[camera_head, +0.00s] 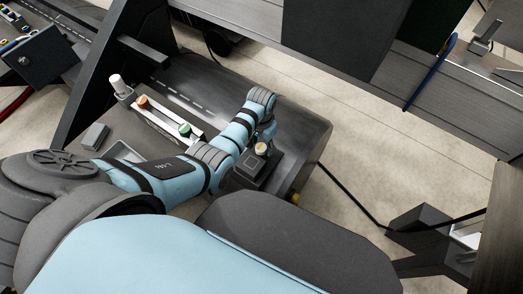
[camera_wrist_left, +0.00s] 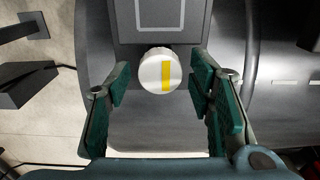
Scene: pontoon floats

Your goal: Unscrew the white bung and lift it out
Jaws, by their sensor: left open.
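The white bung (camera_wrist_left: 153,72) has a round face with a yellow stripe, upright in the left wrist view. It sits at the near edge of a dark block (camera_wrist_left: 158,22). In the head view the bung (camera_head: 261,148) shows small, on top of the block, with my left gripper (camera_head: 266,131) right beside it. In the left wrist view my left gripper (camera_wrist_left: 160,88) is open, with one green-padded finger on each side of the bung. Gaps show between the bung and both fingers. My right gripper is not in view.
In the head view a light tray (camera_head: 165,122) holds an orange-topped knob (camera_head: 142,101) and a green one (camera_head: 184,129). A white cylinder (camera_head: 117,83) stands further left. A small grey box (camera_head: 95,136) lies nearby. Pale floor (camera_head: 380,140) lies beyond the dark float's rounded end.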

